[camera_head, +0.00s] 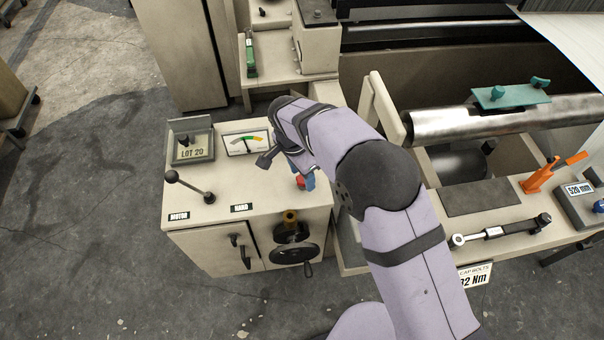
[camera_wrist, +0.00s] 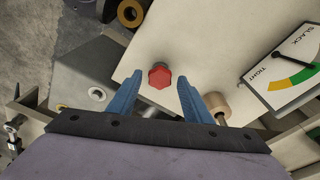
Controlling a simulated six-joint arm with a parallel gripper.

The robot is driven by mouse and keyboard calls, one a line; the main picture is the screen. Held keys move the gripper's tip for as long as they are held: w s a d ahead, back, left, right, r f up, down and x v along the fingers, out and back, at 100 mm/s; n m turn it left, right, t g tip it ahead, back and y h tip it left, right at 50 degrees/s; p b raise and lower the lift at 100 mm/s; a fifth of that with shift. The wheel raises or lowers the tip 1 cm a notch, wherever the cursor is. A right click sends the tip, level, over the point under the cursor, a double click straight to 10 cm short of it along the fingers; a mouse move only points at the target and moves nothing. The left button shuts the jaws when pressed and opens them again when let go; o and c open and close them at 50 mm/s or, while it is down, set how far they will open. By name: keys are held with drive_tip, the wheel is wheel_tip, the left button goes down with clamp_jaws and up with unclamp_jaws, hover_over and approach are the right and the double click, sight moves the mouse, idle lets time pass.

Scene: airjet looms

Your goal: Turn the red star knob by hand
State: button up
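The red star knob (camera_wrist: 159,77) stands on a dark base on the cream cabinet top. In the wrist view it lies between the tips of my two blue fingers, with a visible gap on each side. My gripper (camera_wrist: 160,82) is open and empty. In the head view, a bit of red that seems to be the knob (camera_head: 299,181) shows beside a blue finger. My arm and wrist hide most of the gripper there. The frames do not clearly show how far the fingertips are above the knob.
A SLACK/TIGHT gauge (camera_wrist: 285,80) and a tan cylinder (camera_wrist: 216,102) are near the right finger. The cabinet (camera_head: 205,248) carries a black-ball lever (camera_head: 188,184), a LOT 20 box (camera_head: 191,147) and a front handwheel (camera_head: 293,254). A torque wrench (camera_head: 500,230) lies on the right-hand bench.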

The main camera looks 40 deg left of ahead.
drive_tip(key=shift+r, duration=0.1)
drive_tip(key=shift+r+p, duration=1.95)
drive_tip(key=shift+r, duration=1.05)
wheel_tip(320, 180, up, 7)
drive_tip(key=s+b, duration=0.1)
drive_tip(key=b, duration=0.1)
drive_tip(key=shift+a+b, duration=0.2)
drive_tip(key=shift+b, duration=0.15)
drive_tip(key=shift+n, duration=0.3)
